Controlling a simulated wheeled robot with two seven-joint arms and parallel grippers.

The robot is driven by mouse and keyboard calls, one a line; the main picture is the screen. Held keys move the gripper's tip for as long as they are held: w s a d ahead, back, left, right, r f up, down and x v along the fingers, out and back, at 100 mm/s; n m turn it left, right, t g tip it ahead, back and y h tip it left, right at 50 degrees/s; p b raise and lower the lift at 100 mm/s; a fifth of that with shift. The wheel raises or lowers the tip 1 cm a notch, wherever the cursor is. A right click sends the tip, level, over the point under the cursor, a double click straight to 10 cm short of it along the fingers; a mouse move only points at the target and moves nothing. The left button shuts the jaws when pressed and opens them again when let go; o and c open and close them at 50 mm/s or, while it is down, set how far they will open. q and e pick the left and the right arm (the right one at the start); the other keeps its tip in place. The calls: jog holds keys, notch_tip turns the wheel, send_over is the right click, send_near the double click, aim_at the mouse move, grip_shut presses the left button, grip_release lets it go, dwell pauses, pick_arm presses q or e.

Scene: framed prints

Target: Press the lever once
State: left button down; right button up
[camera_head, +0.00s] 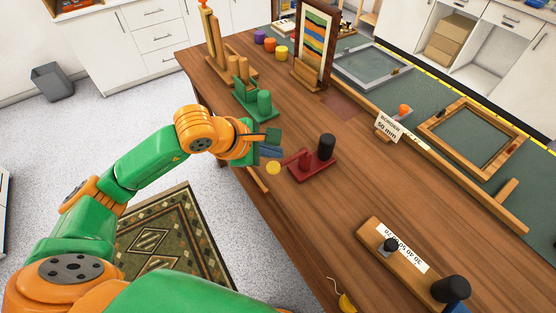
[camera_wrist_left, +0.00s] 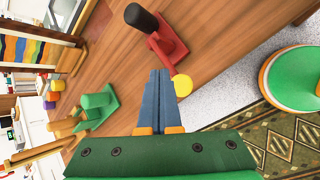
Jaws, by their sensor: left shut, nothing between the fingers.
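The lever device (camera_head: 311,165) has a red base, a black upright cylinder and a yellow round pad (camera_head: 273,168) on its near left end. It stands on the wooden table, right of my left gripper (camera_head: 273,152). My left gripper is shut and empty, with its blue-grey fingers close to the yellow pad. In the left wrist view, the fingertips (camera_wrist_left: 159,74) point toward the red base (camera_wrist_left: 168,42), with the yellow pad (camera_wrist_left: 183,85) just to their right. I cannot tell whether they touch it. My right gripper is out of view.
A framed striped print (camera_head: 314,42) stands behind. Table space right of the lever is clear.

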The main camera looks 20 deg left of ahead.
aim_at(276, 163)
pick_arm(q)
jog(key=r+p, duration=0.1)
jog(key=r, duration=0.1)
jog(key=r+p, duration=0.2)
jog(key=r, duration=0.1)
jog(key=shift+w+d, duration=0.1)
jog(key=shift+w, duration=0.1)
dwell(0.5)
